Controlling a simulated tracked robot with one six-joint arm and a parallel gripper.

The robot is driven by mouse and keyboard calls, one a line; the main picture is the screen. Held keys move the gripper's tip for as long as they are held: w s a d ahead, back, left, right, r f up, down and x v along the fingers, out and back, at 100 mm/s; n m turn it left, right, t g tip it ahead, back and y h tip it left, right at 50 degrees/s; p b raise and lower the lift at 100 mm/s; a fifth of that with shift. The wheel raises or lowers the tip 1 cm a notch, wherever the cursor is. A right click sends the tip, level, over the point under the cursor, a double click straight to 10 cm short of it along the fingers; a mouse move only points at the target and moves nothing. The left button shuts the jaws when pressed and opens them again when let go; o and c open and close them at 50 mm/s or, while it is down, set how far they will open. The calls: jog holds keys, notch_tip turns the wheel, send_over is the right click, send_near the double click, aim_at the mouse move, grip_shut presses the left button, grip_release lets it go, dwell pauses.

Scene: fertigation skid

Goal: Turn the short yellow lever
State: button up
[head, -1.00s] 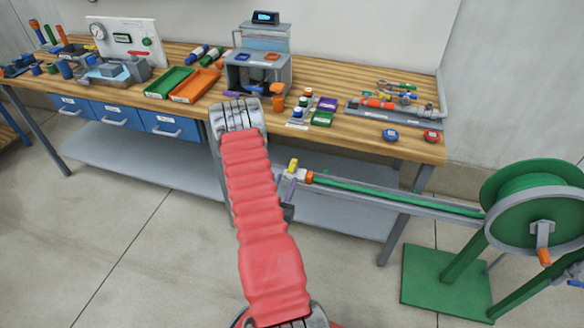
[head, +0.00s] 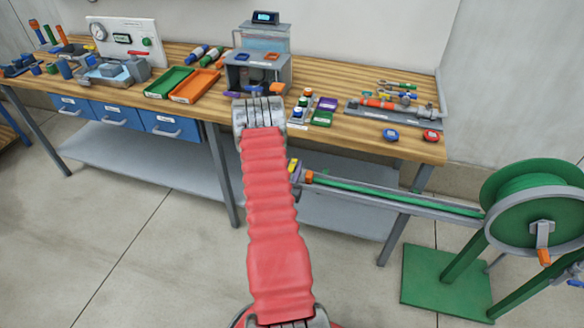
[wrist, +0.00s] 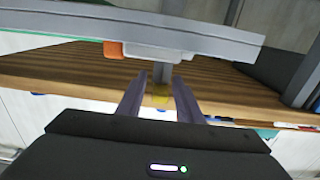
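The short yellow lever (head: 292,165) shows beside my arm in the head view, at the left end of the green hose rail. In the wrist view the yellow lever (wrist: 160,97) lies between the two purple-grey fingers of my gripper (wrist: 160,78), beside a grey stem. The fingers are apart, with a gap visible on each side of the lever. In the head view a purple finger shows just right of my arm, by the lever. Most of my gripper and the valve body are hidden there behind my red-sleeved arm.
An orange collar (head: 309,177) sits beside the lever on the grey rail (head: 400,202), which runs right to a green hose reel (head: 540,205). Behind stands a wooden workbench (head: 350,138) with trays and tools. Open floor lies in front.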

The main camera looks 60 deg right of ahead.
jog(key=c, duration=0.7)
jog(key=shift+a, duration=0.2)
grip_shut()
jog(key=shift+d, duration=0.15)
